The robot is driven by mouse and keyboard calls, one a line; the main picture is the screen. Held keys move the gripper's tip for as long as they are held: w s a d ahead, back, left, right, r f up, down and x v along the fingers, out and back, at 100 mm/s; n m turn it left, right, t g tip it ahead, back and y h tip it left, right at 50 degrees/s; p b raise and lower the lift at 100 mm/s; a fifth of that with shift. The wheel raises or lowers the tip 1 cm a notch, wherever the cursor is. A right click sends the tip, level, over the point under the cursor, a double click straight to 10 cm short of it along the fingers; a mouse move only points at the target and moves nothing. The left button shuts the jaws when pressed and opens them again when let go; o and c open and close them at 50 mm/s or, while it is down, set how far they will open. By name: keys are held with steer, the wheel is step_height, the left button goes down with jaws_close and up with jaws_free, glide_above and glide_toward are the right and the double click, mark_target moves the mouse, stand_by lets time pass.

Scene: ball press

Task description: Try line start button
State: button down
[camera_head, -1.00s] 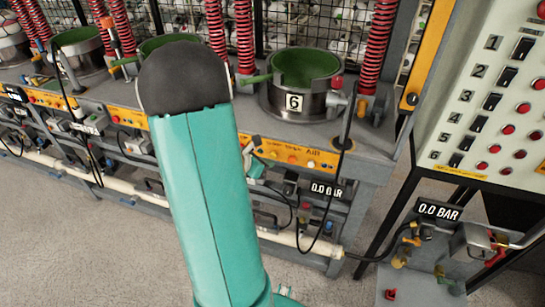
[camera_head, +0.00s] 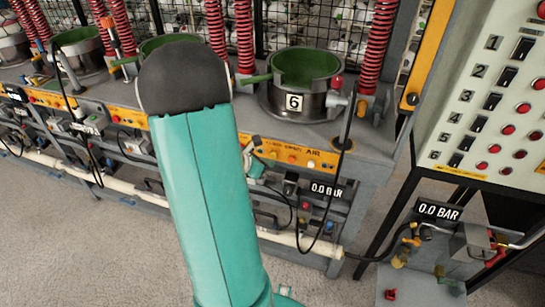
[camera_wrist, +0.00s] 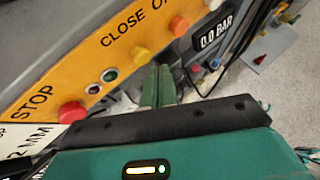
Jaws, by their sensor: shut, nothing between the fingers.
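My gripper (camera_wrist: 157,87) shows in the wrist view as two green fingers close together, shut and empty. The fingertips are beside the lower edge of an orange control strip (camera_wrist: 60,80), near its buttons. I cannot read a START label. In the head view my arm hides part of the strip (camera_head: 318,159), and contact with any button cannot be told.
A press pot marked 6 (camera_head: 302,103) stands above the strip. A pale panel (camera_head: 470,95) with numbered switches and red buttons stands at the right. A gauge reading 0.0 BAR (camera_head: 438,212) and red-handled valve gear are below it. Grey floor (camera_head: 120,240) is clear in front.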

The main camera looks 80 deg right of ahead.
steer(key=shift+d, duration=0.1)
stand_by(0.7)
steer(key=shift+d, duration=0.3)
steer(key=shift+s+d, duration=0.1)
steer(key=shift+d, duration=0.35)
stand_by(0.7)
steer(key=shift+a, duration=0.85)
steer(key=shift+a, duration=0.1)
steer(key=a, duration=0.4)
steer(key=shift+w+a, duration=0.35)
steer(key=shift+a, duration=0.05)
stand_by(0.8)
